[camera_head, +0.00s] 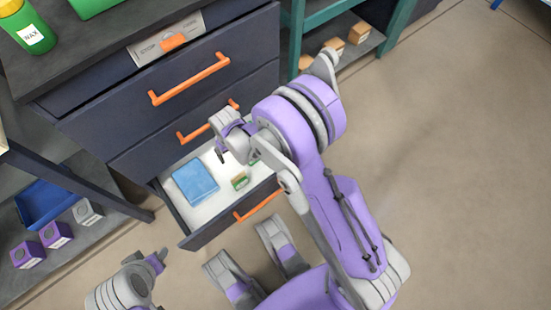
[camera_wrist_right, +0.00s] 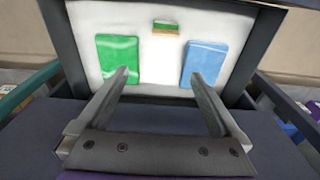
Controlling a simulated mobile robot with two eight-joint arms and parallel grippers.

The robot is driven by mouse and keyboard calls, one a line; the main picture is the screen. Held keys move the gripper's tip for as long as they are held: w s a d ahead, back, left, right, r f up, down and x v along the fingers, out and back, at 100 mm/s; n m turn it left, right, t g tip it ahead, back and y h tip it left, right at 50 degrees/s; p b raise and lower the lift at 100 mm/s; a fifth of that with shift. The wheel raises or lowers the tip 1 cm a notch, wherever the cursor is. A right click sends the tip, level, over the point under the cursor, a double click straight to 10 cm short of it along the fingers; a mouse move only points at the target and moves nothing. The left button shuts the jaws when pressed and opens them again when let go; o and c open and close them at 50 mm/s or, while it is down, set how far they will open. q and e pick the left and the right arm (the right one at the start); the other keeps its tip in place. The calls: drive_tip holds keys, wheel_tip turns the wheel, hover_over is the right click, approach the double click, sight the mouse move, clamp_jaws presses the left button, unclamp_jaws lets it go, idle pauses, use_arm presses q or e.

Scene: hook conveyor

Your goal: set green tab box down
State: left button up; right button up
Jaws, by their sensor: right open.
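The green tab box (camera_head: 240,181) is a small tan box with a green band. It rests on the white floor of the open drawer (camera_head: 213,231), close to the drawer front. In the right wrist view the same box (camera_wrist_right: 166,27) lies beyond my fingertips, between a green packet (camera_wrist_right: 118,57) and a blue packet (camera_wrist_right: 204,63), touching neither. My right gripper (camera_wrist_right: 158,76) is open and empty above the drawer, its fingers apart from the box; the head view shows it partly hidden by my wrist. My left gripper (camera_head: 158,261) is at lower left, away from the drawer; its jaw opening is unclear.
The dark cabinet has closed drawers with orange handles (camera_head: 190,78) above the open one. A green bottle (camera_head: 27,27) stands on its top. A lower shelf at left holds a blue tray (camera_head: 45,200) and several small boxes. Tan boxes (camera_head: 358,33) sit on a green-framed shelf. Floor at right is clear.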

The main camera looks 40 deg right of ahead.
drive_tip(key=s+d+r+t, duration=0.15)
drive_tip(key=s+r, duration=0.55)
drive_tip(key=r, duration=0.7)
drive_tip(key=s+d+r+t, duration=0.1)
drive_tip(key=s+r, duration=0.1)
drive_tip(key=s, duration=0.5)
drive_tip(key=s+r, duration=0.3)
drive_tip(key=s, duration=0.4)
drive_tip(key=shift+d+r+t, duration=0.25)
drive_tip(key=shift+d+t, duration=0.1)
drive_tip(key=shift+s, duration=0.15)
